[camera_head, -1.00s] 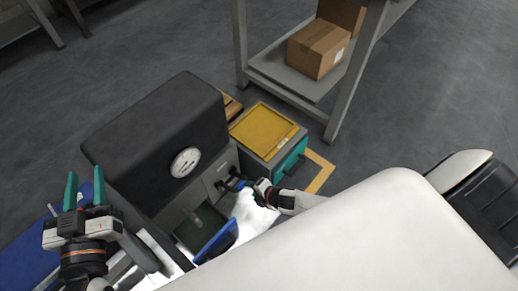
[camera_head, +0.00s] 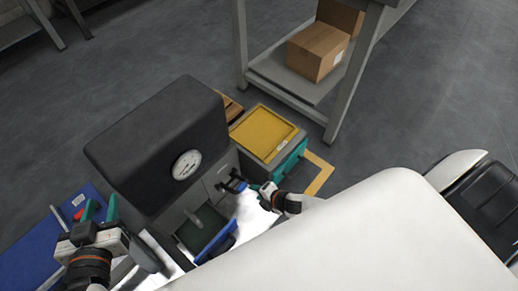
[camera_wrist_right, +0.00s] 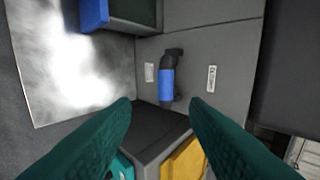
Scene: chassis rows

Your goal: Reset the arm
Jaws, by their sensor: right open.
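My right gripper (camera_head: 258,188) is low beside the grey cabinet's front, just right of a dark handle with a blue grip (camera_head: 238,184). In the right wrist view its green fingers (camera_wrist_right: 160,108) are spread, with nothing between them. The blue-gripped handle (camera_wrist_right: 167,85) lies ahead, between and beyond the fingertips, apart from them. My left gripper (camera_head: 100,210) is at the lower left above a blue surface, its two green fingers apart with nothing seen between them.
The grey cabinet with a black top and dial gauge (camera_head: 187,165) has an open lower drawer with a blue front (camera_head: 217,243). A yellow-topped unit (camera_head: 263,132) stands to its right. A shelf with a cardboard box (camera_head: 316,52) is behind. Grey floor lies open around.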

